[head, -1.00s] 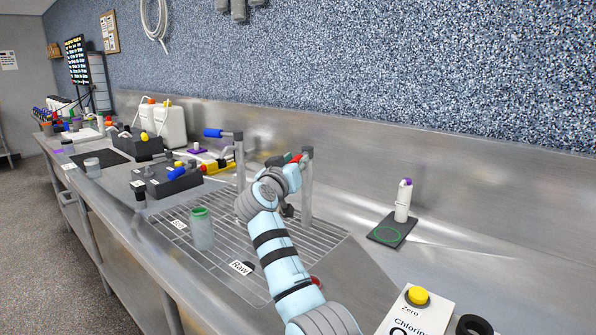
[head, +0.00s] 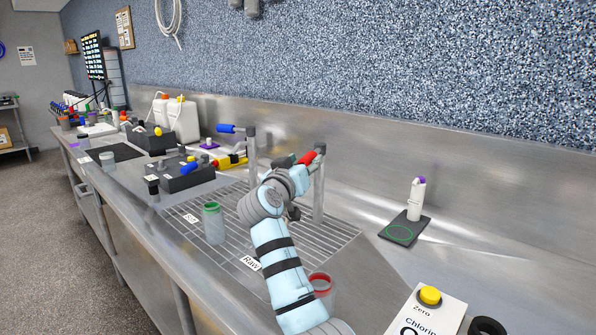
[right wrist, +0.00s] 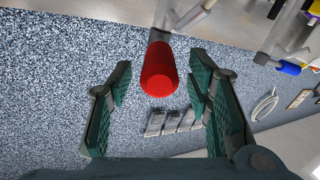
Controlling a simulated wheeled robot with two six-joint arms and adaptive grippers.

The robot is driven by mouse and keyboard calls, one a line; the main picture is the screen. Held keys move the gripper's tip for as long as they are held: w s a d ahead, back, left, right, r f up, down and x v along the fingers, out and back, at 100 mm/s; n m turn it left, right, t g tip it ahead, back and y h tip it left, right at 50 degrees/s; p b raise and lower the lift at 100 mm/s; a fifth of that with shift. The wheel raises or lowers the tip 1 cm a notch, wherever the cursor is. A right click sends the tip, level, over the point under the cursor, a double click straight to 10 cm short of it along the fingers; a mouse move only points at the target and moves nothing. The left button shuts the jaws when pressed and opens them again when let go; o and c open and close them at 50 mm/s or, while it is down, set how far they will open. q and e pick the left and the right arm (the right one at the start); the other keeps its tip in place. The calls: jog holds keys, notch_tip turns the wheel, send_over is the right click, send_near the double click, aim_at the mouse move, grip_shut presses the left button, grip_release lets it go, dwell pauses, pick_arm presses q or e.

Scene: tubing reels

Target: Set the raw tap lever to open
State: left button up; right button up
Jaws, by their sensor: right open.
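The raw tap is a grey post (head: 319,190) with a red lever (head: 307,157) at its top, standing at the right of the sink grate. In the head view the lever points left from the post, partly covered by my right gripper (head: 284,163). In the right wrist view the red lever handle (right wrist: 158,72) lies between the spread green fingers of my right gripper (right wrist: 160,82), with gaps on both sides. My right gripper is open and holds nothing. A "Raw" label (head: 250,263) lies on the counter in front. My left gripper is not in view.
A second tap with a blue lever (head: 226,129) stands left. A green-rimmed jar (head: 213,223) is on the grate; a red-rimmed jar (head: 321,285) is partly behind my arm. A white bottle (head: 416,198) stands right. The steel backsplash (head: 480,170) rises behind.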

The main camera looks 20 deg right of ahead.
jog(key=v, duration=0.9)
jog(key=shift+r, duration=0.1)
